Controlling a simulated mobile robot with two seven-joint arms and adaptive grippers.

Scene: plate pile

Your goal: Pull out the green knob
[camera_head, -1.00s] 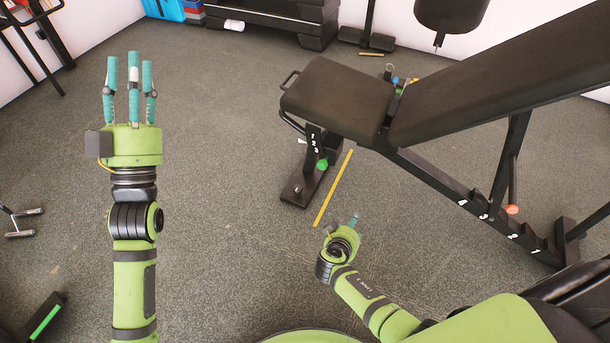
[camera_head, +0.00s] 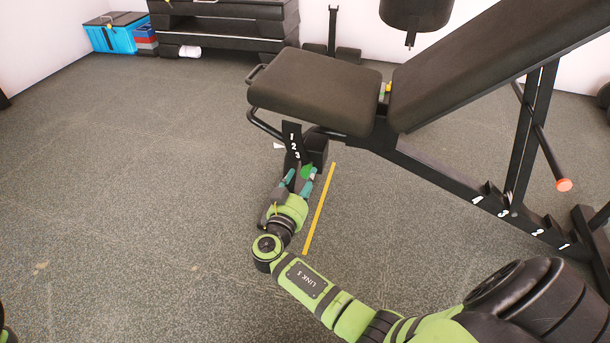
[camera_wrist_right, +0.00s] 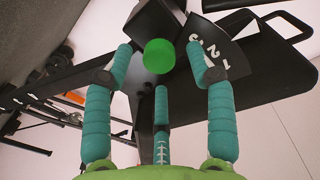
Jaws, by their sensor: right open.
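The green knob (camera_head: 307,172) sits on the bench's front post, just below the seat, by a plate with white numbers (camera_head: 294,146). In the right wrist view the round knob (camera_wrist_right: 159,56) shows between and beyond my fingers. My right gripper (camera_head: 301,180) is at the post, its teal fingers spread around the near side of the knob. My left gripper is out of view.
The black bench seat (camera_head: 315,90) overhangs the post, and the backrest (camera_head: 480,70) rises to the right. A yellow strip (camera_head: 319,210) lies on the floor beside my right gripper. Stacked black platforms (camera_head: 225,30) stand at the back. The floor at left is clear.

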